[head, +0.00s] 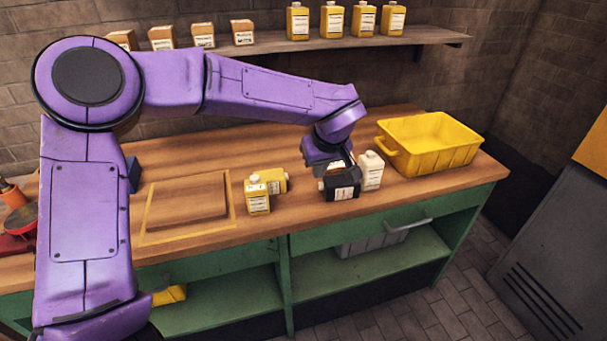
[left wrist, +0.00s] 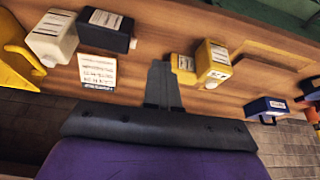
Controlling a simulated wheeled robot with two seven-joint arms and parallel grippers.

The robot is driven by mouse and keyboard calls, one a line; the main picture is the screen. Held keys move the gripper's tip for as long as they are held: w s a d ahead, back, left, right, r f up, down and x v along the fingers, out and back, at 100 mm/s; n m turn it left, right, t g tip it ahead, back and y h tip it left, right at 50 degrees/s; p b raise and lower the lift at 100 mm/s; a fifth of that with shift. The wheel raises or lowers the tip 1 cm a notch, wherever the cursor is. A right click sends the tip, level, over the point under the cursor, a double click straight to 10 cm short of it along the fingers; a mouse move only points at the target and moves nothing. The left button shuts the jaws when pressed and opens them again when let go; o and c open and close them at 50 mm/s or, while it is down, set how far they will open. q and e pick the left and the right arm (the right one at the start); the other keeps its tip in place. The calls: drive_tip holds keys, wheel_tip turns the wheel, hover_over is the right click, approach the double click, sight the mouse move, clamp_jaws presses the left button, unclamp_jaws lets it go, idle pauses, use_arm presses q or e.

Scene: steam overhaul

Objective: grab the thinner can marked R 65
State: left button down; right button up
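My left gripper (head: 340,168) is low over the bench, right by a dark can (head: 342,189). In the left wrist view its dark fingers (left wrist: 162,85) stand between the dark can (left wrist: 105,32) and two yellow cans; whether they are apart is not clear. A white can (head: 371,171) stands just right of the dark one. The two yellow cans, one in front (head: 257,196) and one behind (head: 274,180), are close together to the left. A tan, white-labelled thing (left wrist: 97,72) is beside the dark can. No label can be read as R 65. My right gripper is out of view.
A yellow bin (head: 428,141) stands at the bench's right end. A framed wooden panel (head: 188,207) lies left of the yellow cans. A blue container (left wrist: 268,106) is further along the bench. A wall shelf (head: 425,36) holds several yellow cans and tan boxes.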

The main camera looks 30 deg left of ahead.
use_arm(q)
drive_tip(key=shift+s+d+r, duration=0.4)
drive_tip(key=shift+s+d, duration=0.05)
drive_tip(key=shift+d, duration=0.25)
drive_tip(key=shift+s+d+r, duration=0.4)
drive_tip(key=shift+d, duration=0.3)
drive_tip(key=shift+c, duration=1.9)
unclamp_jaws()
drive_tip(key=shift+r, duration=0.1)
